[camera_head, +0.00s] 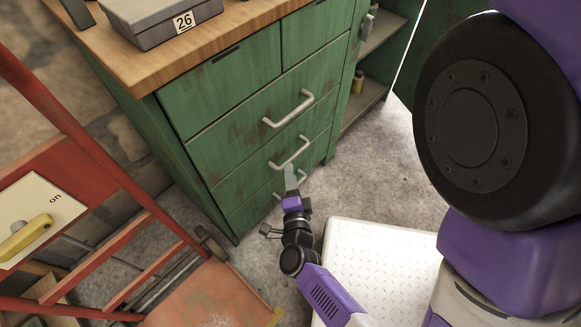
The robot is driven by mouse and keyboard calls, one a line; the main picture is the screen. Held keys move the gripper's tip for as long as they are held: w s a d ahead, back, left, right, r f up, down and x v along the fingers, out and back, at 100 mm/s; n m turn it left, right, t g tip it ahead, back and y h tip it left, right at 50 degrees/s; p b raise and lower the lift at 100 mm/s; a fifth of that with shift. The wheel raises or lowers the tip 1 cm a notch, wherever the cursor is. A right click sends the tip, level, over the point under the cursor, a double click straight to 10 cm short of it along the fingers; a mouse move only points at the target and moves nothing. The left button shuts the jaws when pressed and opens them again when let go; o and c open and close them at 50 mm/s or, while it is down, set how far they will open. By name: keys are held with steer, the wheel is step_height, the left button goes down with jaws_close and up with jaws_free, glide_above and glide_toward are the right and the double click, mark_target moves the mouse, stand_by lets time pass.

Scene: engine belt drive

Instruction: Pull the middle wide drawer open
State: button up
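The green cabinet (180,165) has three wide drawers stacked below a row of smaller ones. The middle wide drawer (240,178) looks closed, its front level with its neighbours. Its pale bar handle (291,153) sticks out from the front. The finger gap is not visible from this angle. The top wide drawer has a similar handle (288,109); my gripper partly hides the bottom drawer's handle (278,194).
A red hand-truck-like frame (90,150) stands at the left. A white tread-plate surface (380,265) lies right of my forearm. A grey box marked 26 (150,22) sits on the wooden top. Open shelves (368,95) are at the right. Grey floor (385,180) before the cabinet is clear.

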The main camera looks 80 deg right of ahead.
mark_target(294, 155)
steer(key=shift+m+g, duration=0.5)
steer(key=shift+m, duration=0.1)
steer(key=x, duration=0.3)
steer(key=f+b+x, duration=0.1)
steer(key=x, duration=0.2)
steer(key=s+b+x, duration=0.1)
steer(key=x, duration=0.2)
steer(key=shift+d+f, duration=0.25)
steer(key=shift+f, duration=0.1)
jaws_close()
stand_by(0.5)
